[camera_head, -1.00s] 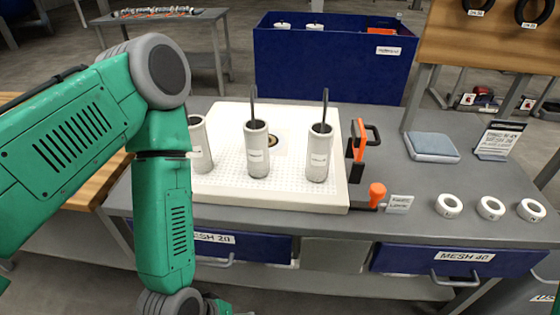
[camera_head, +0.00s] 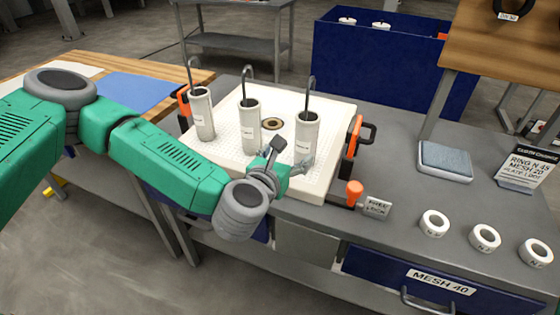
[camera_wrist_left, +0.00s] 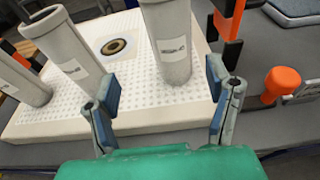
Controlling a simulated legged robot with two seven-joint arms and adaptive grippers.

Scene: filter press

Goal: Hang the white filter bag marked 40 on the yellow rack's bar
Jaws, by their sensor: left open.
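Three off-white cylinders with dark hooked handles stand upright on a white perforated plate (camera_head: 225,165): a left one (camera_head: 203,118), a middle one (camera_head: 249,132) and a right one (camera_head: 306,132). Each has a small label that I cannot read, so I cannot tell which is marked 40. My left gripper (camera_head: 288,152) is open and empty at the plate's front, close to the right cylinder. In the left wrist view, the right cylinder (camera_wrist_left: 172,45) stands beyond and between the two open fingers (camera_wrist_left: 163,103). I cannot make out the yellow rack or its bar. My right gripper is out of view.
Orange-and-black clamps (camera_head: 353,137) flank the plate. An orange knob (camera_head: 355,188) and several white rings (camera_head: 485,238) are on the grey bench to the right. A blue bin (camera_head: 375,75) stands behind; a blue drawer (camera_head: 420,275) reads MESH 40.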

